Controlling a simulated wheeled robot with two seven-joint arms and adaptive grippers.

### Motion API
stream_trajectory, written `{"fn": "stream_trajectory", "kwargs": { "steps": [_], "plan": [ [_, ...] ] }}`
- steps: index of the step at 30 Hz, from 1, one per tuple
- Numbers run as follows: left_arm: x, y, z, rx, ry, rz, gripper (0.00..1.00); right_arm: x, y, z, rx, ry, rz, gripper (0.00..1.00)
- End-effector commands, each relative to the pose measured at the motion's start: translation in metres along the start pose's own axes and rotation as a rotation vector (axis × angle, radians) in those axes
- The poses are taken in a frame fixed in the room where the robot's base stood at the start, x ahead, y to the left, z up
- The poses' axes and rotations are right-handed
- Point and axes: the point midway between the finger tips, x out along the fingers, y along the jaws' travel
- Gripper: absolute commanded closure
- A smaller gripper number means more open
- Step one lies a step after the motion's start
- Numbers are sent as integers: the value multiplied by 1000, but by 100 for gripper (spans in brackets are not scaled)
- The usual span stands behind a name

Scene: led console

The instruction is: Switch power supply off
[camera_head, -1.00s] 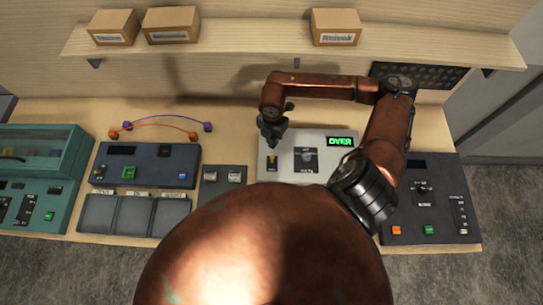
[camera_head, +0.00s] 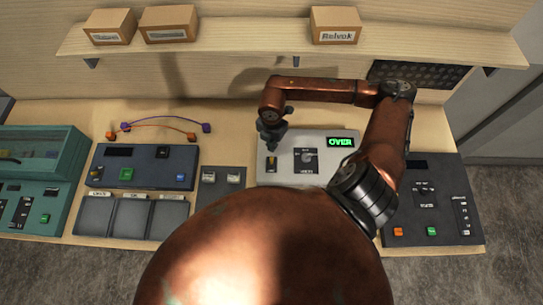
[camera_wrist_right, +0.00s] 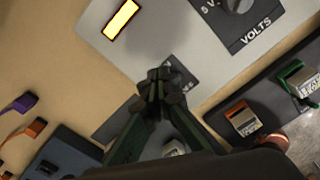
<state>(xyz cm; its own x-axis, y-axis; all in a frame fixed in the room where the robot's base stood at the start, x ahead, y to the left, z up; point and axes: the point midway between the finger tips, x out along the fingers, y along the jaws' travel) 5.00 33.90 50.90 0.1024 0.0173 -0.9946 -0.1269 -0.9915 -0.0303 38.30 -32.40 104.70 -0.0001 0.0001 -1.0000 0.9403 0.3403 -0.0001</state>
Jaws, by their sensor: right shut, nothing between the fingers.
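The power supply (camera_head: 321,178) is a pale box on the bench with a green lit "OVER" display (camera_head: 340,142) and a dark volts knob (camera_head: 306,157). Its small switch (camera_head: 270,158) sits on a dark plate at the box's left. My right gripper (camera_head: 270,143) is shut and empty, pointing down just over that plate. In the right wrist view the shut fingers (camera_wrist_right: 158,88) cover the middle of the dark plate and hide the switch; contact cannot be told. A lit yellow rectangle (camera_wrist_right: 121,19) shows on the panel beside it. My left gripper is out of view.
A small two-switch box (camera_head: 222,181) and a blue-grey console (camera_head: 145,167) stand to the left, with orange and purple leads (camera_head: 160,122) behind. A dark console (camera_head: 430,200) stands to the right. A shelf (camera_head: 250,45) with cartons runs above the back.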

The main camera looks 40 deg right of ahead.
Motion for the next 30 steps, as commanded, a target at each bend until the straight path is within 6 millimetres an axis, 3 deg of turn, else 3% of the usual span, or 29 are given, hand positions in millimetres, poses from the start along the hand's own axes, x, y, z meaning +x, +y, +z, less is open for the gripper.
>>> {"fn": "stream_trajectory", "kwargs": {
  "steps": [18, 30],
  "plan": [
    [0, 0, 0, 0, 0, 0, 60, 0, 0, 0, 0, 0, 0, 100],
    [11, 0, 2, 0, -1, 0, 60, 11, 0, 0, 0, 0, 0, 100]
  ]
}}
